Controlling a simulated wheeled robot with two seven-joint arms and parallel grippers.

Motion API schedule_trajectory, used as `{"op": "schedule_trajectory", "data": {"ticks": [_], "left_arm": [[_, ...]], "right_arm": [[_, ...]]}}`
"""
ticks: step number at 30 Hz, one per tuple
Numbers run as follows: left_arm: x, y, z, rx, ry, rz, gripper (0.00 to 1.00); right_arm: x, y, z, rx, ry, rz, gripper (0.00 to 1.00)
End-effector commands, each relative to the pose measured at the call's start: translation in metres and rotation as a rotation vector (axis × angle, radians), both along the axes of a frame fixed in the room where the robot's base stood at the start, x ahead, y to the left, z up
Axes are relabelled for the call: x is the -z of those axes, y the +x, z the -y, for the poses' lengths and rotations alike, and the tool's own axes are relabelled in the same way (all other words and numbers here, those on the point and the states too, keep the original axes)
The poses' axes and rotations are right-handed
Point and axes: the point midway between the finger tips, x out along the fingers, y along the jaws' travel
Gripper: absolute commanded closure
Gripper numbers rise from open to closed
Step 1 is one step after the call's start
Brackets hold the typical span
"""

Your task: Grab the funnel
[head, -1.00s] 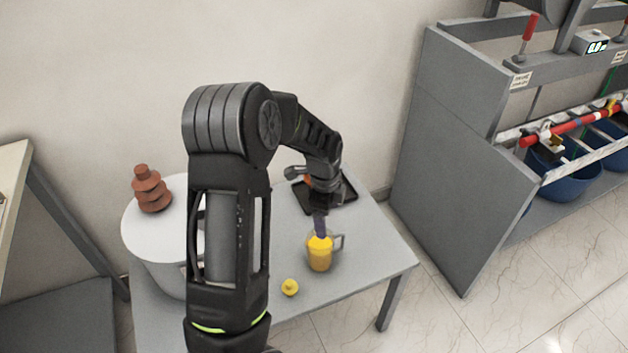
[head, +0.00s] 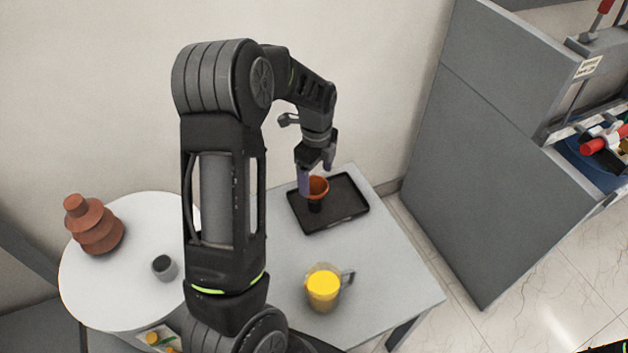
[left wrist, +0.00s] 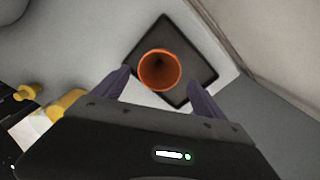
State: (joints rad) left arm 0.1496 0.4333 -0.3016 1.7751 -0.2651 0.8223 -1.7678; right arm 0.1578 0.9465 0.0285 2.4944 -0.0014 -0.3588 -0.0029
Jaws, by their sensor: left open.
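The funnel (head: 318,188) has an orange-brown cone with a dark lower part and stands on a black tray (head: 345,208) on the grey table. In the left wrist view its round mouth (left wrist: 159,70) faces the camera. My left gripper (head: 314,180) is open at the funnel, pointing down. In the left wrist view its two purple fingers (left wrist: 160,88) lie apart, left and right of the funnel's near rim. I see no grip on the funnel. My right gripper is not in view.
A yellow-filled jug (head: 323,288) stands on the table in front of the tray. A grey cabinet (head: 480,160) stands at right.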

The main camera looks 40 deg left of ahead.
Motion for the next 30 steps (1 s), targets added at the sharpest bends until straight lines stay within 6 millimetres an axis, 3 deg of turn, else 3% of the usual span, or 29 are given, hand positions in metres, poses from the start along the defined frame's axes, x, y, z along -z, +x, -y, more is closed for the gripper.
{"op": "schedule_trajectory", "data": {"ticks": [11, 19, 30], "left_arm": [[0.001, 0.000, 0.000, 0.006, 0.000, -0.002, 0.18], [0.026, -0.001, 0.000, 0.005, 0.000, -0.004, 0.18], [0.030, -0.001, 0.000, 0.005, 0.000, -0.003, 0.18]], "right_arm": [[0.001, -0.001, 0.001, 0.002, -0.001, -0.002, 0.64], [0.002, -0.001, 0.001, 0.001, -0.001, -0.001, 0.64], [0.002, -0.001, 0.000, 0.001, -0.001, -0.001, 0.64]]}}
